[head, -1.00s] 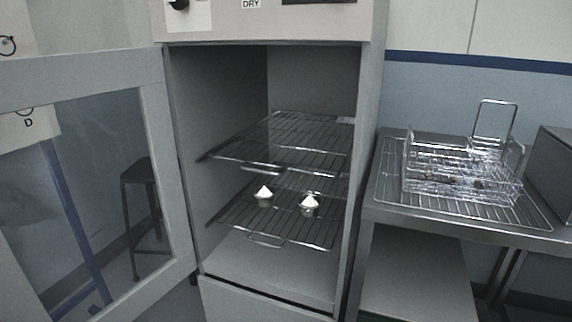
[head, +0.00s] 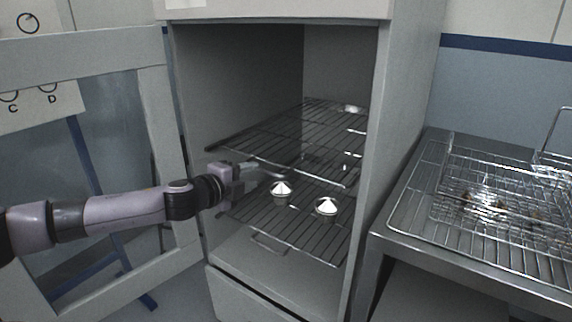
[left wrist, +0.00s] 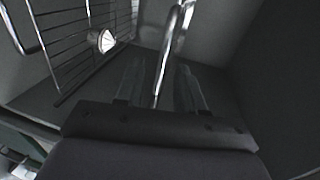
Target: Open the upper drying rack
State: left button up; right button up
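The upper drying rack (head: 325,126) is a dark wire shelf inside the open drying cabinet (head: 384,120). My left gripper (head: 262,171) reaches in at the front edge of this rack and hides part of its front handle. In the left wrist view, a shiny wire bar (left wrist: 176,40) of a rack runs between the two fingers of my left gripper (left wrist: 160,88). The fingers are apart, with space beside the bar, so the gripper looks open around it. My right gripper is in neither view.
The lower rack (head: 300,232) holds two small pale cone-topped parts (head: 281,188), (head: 327,208) close below my gripper. The glass-windowed door (head: 153,130) stands open at the left. A steel table (head: 385,222) with a wire basket (head: 500,190) is at the right.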

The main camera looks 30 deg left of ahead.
aim_at(259, 170)
pick_arm(q)
jog(key=shift+w+a+r, duration=0.15)
jog(key=shift+w+r, duration=0.05)
jog(key=shift+x, duration=3.4)
jog(key=shift+f, duration=0.1)
grip_shut()
